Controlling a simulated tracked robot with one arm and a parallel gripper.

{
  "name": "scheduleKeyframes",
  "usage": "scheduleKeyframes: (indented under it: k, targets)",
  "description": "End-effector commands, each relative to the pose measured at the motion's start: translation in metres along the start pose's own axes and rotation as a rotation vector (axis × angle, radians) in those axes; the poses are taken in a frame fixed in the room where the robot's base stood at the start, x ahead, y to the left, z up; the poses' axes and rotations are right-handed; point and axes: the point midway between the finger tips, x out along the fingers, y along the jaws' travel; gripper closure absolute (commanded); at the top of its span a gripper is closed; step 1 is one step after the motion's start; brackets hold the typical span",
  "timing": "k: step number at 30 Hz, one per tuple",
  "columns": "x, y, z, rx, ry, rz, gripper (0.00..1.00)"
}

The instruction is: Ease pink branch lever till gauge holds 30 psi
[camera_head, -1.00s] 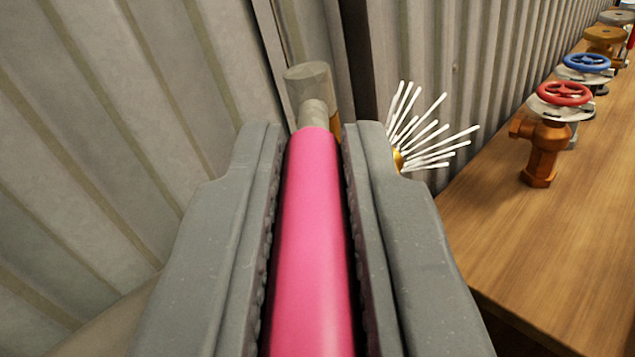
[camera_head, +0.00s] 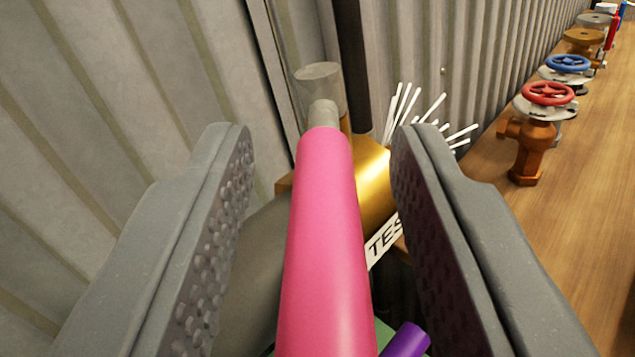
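The pink lever (camera_head: 325,240) runs up the middle of the view to a grey metal pivot (camera_head: 320,90) at its far end. My gripper (camera_head: 315,150) is open, with one finger on each side of the lever and a gap on both sides. A brass body (camera_head: 372,180) sits behind the lever, with a white label (camera_head: 383,240) reading "TES", the rest hidden by the right finger. White spray streaks (camera_head: 425,115) fan out behind the right fingertip. No gauge face is in view.
A purple lever end (camera_head: 405,340) shows low, right of the pink lever. A wooden bench (camera_head: 575,230) on the right carries a red-wheeled valve (camera_head: 535,125), a blue-wheeled valve (camera_head: 567,70) and others. A corrugated wall (camera_head: 90,130) stands behind and to the left.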

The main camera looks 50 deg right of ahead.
Motion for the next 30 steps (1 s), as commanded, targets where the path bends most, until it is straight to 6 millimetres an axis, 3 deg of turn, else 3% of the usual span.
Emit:
scheduleKeyframes:
  k: [8, 23, 30]
  targets:
    - [-0.025, 0.000, -0.001, 0.001, -0.002, 0.000, 0.65]
    - [-0.115, -0.001, -0.001, 0.001, 0.002, -0.002, 0.65]
    - [-0.128, -0.001, 0.004, -0.003, 0.003, -0.004, 0.65]
